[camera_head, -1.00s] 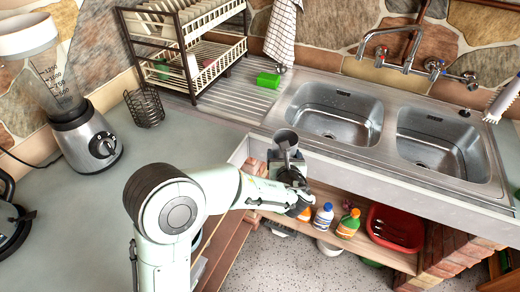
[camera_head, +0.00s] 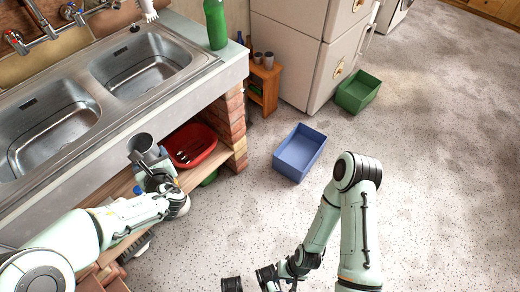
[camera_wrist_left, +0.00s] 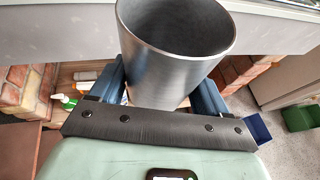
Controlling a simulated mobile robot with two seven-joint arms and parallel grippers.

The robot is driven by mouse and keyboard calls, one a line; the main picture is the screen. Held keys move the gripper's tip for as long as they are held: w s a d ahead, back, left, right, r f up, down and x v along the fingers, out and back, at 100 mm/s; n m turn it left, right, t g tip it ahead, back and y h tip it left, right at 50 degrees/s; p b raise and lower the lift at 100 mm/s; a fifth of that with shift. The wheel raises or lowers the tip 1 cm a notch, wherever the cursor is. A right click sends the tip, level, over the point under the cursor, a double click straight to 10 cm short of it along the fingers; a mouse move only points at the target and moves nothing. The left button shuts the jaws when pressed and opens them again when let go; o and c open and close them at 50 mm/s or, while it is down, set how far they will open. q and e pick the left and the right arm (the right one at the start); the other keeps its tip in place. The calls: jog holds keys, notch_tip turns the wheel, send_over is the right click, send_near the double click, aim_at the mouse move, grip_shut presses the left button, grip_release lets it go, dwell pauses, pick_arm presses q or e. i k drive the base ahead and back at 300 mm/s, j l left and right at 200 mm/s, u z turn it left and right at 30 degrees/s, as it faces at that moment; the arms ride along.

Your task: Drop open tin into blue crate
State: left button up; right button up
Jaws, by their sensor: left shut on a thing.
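The open tin (camera_head: 141,144) is a grey metal cylinder, held upright by my left gripper (camera_head: 148,162) in front of the sink edge. In the left wrist view the tin (camera_wrist_left: 175,50) sits between the two fingers, open top up, and its inside looks empty. The blue crate (camera_head: 299,152) stands on the floor to the right of the brick plinth, apart from the tin; it looks empty. It also shows at the right of the left wrist view (camera_wrist_left: 257,131). My right gripper (camera_head: 268,279) is low at the bottom edge, its fingers partly cut off.
A green crate (camera_head: 358,92) stands on the floor behind the blue one, by the fridge (camera_head: 310,50). The sink counter and brick pillar (camera_head: 235,130) border the left side. A red basin (camera_head: 190,145) is on the shelf beneath. Speckled floor around the blue crate is clear.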

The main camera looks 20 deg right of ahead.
aim_at(297, 154)
jog(key=z, duration=1.2)
jog(key=i+j+z, duration=0.1)
jog(key=i+j, duration=0.25)
jog(key=j, duration=0.25)
jog(key=i+j+z, duration=0.15)
jog(key=i+l+z, duration=0.2)
jog(key=i+l, duration=0.2)
jog(key=i+l+z, duration=0.15)
jog(key=i+l, duration=0.15)
jog(key=i, duration=0.3)
